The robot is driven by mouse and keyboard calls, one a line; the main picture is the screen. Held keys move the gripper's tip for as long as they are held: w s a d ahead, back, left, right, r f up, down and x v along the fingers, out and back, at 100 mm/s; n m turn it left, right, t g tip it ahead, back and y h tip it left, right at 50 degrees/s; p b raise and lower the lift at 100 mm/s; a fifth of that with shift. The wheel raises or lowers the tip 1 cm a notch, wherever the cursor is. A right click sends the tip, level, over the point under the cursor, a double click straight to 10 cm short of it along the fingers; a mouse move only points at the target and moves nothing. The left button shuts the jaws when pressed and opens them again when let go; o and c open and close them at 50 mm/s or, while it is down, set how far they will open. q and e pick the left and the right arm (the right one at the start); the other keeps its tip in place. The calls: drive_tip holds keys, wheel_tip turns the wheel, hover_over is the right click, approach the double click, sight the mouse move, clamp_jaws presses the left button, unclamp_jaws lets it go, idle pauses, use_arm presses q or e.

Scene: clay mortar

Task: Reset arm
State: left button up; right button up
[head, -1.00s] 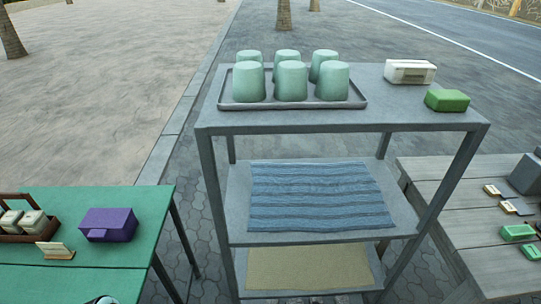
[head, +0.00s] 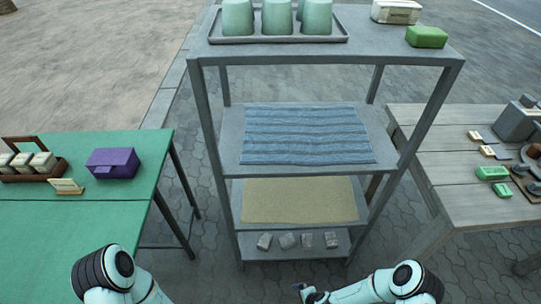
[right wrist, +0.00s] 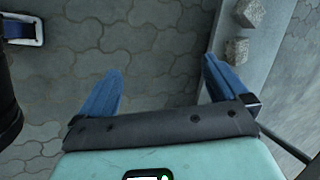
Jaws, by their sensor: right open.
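My right gripper (right wrist: 161,68) is open in the right wrist view. Its two blue fingers are spread, with only paving showing between them. In the head view my right arm (head: 385,286) bends in at the bottom right, in front of the shelf's foot. My left arm (head: 118,275) shows at the bottom left beside the green table; its gripper is not in clear view.
A grey shelf (head: 420,50) stands ahead with mint cups (head: 277,16), a blue cloth (head: 305,135) and stone blocks (head: 288,240). A green table (head: 90,220) stands left, a wooden table (head: 450,178) right.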

drive_tip(key=s+d+r+n+g, duration=0.2)
drive_tip(key=s+d+r+n, duration=0.2)
drive_tip(key=s+r+n, duration=0.75)
use_arm(q)
drive_tip(key=s+d+r+g+p, duration=0.1)
drive_tip(key=s+r+p, duration=0.1)
drive_tip(key=r+p, duration=0.6)
drive_tip(key=s+d+r+g+h+p, duration=0.1)
drive_tip(key=s+d+r+p, duration=0.1)
drive_tip(key=r+p, duration=0.7)
drive_tip(key=shift+s+r+m+g+p, duration=0.3)
drive_tip(key=shift+s+g, duration=0.1)
drive_tip(key=shift+s, duration=0.4)
use_arm(e)
drive_tip(key=s+a+r+m+g, duration=0.1)
drive_tip(key=s+r, duration=0.2)
drive_tip(key=r, duration=0.4)
drive_tip(key=s+a+r+m+g, duration=0.1)
drive_tip(key=s+a+r, duration=0.1)
drive_tip(key=s+r, duration=0.2)
wheel_tip(320, 180, up, 3)
drive_tip(key=shift+r+g, duration=0.2)
drive_tip(key=shift+g, duration=0.1)
